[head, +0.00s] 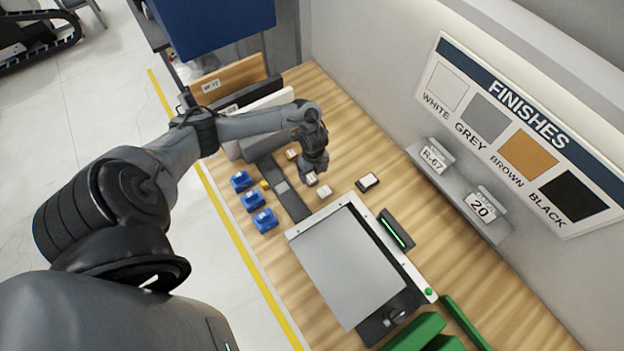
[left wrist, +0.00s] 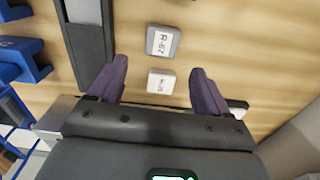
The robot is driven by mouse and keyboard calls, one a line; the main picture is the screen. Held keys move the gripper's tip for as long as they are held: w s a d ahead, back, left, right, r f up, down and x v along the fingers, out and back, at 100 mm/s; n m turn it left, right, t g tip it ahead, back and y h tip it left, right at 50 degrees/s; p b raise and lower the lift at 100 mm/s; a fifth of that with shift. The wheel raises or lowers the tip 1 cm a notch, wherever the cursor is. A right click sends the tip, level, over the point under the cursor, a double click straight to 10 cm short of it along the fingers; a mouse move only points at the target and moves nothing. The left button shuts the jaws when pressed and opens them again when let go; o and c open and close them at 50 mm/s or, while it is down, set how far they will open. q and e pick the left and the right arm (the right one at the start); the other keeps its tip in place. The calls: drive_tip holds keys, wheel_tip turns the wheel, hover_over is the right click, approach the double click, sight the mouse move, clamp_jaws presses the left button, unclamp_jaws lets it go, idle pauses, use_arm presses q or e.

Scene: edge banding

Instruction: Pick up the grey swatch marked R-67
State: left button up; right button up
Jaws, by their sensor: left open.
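The grey swatch marked R-67 (left wrist: 162,41) lies on the wooden bench, ahead of my left fingertips in the left wrist view. In the head view a small swatch (head: 312,179), seemingly the same one, shows right at the gripper. A paler swatch (left wrist: 161,82) with a hard-to-read label lies between the fingers in the left wrist view; it appears as a whitish block in the head view (head: 324,192). My left gripper (left wrist: 160,64) is open, its two purple-dark fingers apart with nothing gripped. It also shows in the head view (head: 314,172). My right gripper is not in view.
Blue holders (head: 254,200) and a dark strip (head: 293,204) lie left of the swatches. A grey-topped machine (head: 345,265) stands in front. A wall shelf (head: 460,192) bears R-67 and 20 signs. Boards (head: 262,108) stand behind.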

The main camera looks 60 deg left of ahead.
sight(313, 180)
use_arm(q)
drive_tip(key=shift+a+f, duration=0.15)
drive_tip(key=shift+f, duration=2.65)
drive_tip(key=c, duration=1.1)
